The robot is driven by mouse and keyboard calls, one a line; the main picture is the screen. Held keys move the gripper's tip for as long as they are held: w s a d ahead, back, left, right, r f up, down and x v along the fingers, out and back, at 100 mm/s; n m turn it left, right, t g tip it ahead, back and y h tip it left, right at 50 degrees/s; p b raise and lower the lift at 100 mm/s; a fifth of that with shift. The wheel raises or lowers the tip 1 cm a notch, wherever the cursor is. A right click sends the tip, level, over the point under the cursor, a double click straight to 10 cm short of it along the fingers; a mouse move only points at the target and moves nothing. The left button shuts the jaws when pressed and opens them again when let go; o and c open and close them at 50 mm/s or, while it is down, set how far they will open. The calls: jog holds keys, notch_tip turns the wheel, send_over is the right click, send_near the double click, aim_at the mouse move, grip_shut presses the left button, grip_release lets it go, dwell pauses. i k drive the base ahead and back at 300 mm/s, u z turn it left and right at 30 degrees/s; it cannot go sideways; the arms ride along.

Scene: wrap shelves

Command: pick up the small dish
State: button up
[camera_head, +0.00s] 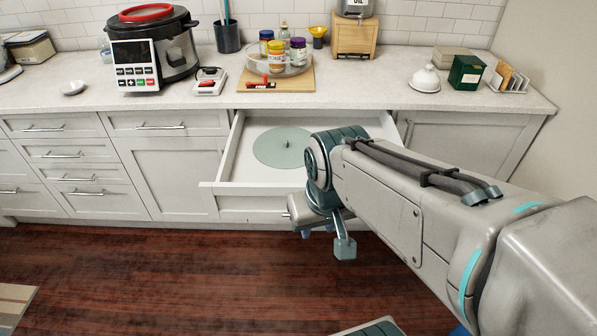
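A small white dish (73,88) sits on the counter at the far left, left of the pressure cooker. It is small in view, and nothing touches it. My gripper (325,240) hangs low in front of the open drawer, over the floor, far to the right of and below the dish. Blue-grey finger parts show at its lower end, but the wrist and arm partly hide it. I cannot tell how far apart the fingers are, and I see nothing held in them.
An open drawer (208,187) juts out, holding a round greenish lid (283,147). The pressure cooker (180,58), a red-and-white device (209,82) and a wooden board (300,84) with jars stand on the counter (30,90). Counter around the dish is mostly clear.

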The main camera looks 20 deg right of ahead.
aim_at(73, 88)
jog(key=z, duration=0.25)
jog(key=k, duration=0.3)
jog(key=u, duration=1.75)
jog(key=i, duration=1.35)
jog(key=u, duration=0.65)
jog(key=i, duration=1.55)
jog(key=z, duration=0.85)
jog(key=i, duration=0.95)
jog(key=z, duration=1.4)
jog(key=i, duration=0.5)
jog(key=z, duration=0.45)
